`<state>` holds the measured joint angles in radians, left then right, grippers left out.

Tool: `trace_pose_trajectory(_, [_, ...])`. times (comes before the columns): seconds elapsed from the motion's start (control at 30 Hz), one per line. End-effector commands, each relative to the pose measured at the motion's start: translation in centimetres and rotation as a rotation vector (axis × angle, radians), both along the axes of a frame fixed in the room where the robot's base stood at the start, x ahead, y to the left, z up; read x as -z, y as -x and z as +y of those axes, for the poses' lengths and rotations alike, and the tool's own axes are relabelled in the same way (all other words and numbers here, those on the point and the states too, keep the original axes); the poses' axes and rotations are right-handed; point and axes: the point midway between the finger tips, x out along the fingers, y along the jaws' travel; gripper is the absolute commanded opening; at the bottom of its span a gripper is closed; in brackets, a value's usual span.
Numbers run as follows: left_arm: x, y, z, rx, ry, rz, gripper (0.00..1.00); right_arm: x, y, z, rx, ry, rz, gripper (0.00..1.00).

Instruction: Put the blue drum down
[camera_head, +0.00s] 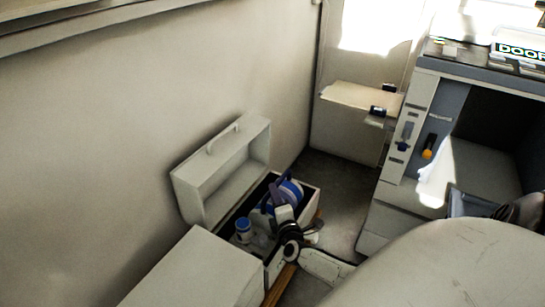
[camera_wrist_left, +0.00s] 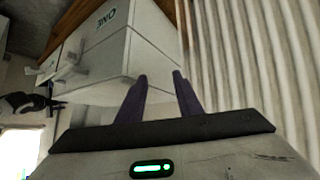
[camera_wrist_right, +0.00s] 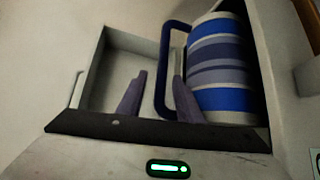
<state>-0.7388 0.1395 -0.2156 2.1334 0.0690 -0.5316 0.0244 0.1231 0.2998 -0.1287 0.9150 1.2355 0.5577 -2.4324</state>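The blue drum (camera_head: 290,193), with blue, white and grey bands, is in the open case (camera_head: 312,205) in the head view. In the right wrist view the drum (camera_wrist_right: 220,65) is at the right, with its dark blue handle (camera_wrist_right: 163,70) beside it. My right gripper (camera_wrist_right: 159,82) is open at the handle. The handle's lower part lies between the fingers, nearer the right one, with a gap to the left finger. My right gripper (camera_head: 275,193) partly hides the drum in the head view. My left gripper (camera_wrist_left: 158,80) is open and empty; it is not seen in the head view.
A blue-topped jar (camera_head: 243,231) stands in the case near my right wrist. The case's raised lid (camera_head: 225,170) leans near the wall. A white box (camera_head: 195,270) is in front. A grey cabinet (camera_head: 400,150) stands at the right, with dark floor (camera_head: 335,190) between.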

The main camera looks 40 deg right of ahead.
Motion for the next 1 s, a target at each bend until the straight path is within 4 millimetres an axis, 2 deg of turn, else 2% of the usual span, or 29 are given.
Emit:
trace_pose_trajectory(0.03, [-1.1,0.0,0.1,0.004,-0.009,0.006,0.32,-0.8,1.2,0.7,0.0,-0.003,0.004,0.33])
trace_pose_trajectory(0.2, [-1.3,0.2,0.4,0.015,-0.034,0.026,0.32,-1.1,4.3,2.4,0.001,-0.002,0.003,0.33])
trace_pose_trajectory(0.4, [-1.4,0.1,0.7,0.022,-0.051,0.033,0.32,-1.2,6.5,3.7,0.0,-0.001,0.002,0.33])
trace_pose_trajectory(1.0, [-1.3,0.1,0.7,0.021,-0.053,0.034,0.32,-1.2,7.0,4.0,0.0,0.0,0.0,0.33])
